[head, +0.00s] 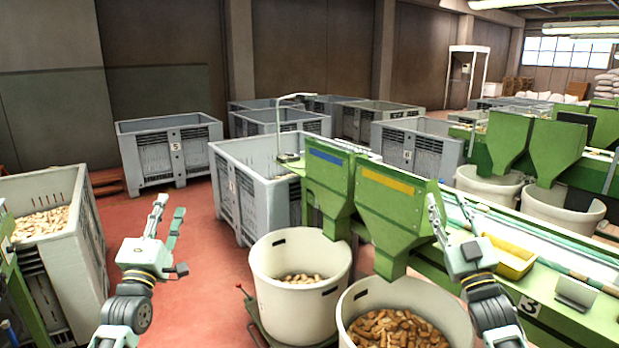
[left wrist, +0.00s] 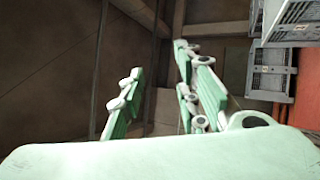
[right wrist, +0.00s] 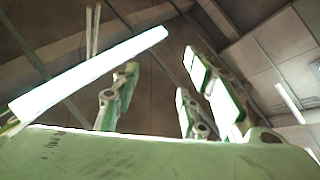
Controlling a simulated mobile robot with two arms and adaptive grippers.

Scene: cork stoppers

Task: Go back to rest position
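My left gripper (head: 168,216) is raised over the red floor on the left, fingers pointing up. Its fingers stand apart with nothing between them, which also shows in the left wrist view (left wrist: 160,95). My right gripper (head: 452,210) is raised in front of the green machine on the right, fingers pointing up. In the right wrist view its fingers (right wrist: 160,95) are apart and empty, with only ceiling and a lamp behind them.
Two white tubs with corks stand ahead, the nearer one (head: 360,300) and the farther one (head: 262,262). Green hoppers (head: 390,215) rise behind them. A grey crate of corks (head: 75,260) stands at left. A yellow tray (head: 512,262) lies on the machine. Red floor (head: 190,290) is free between.

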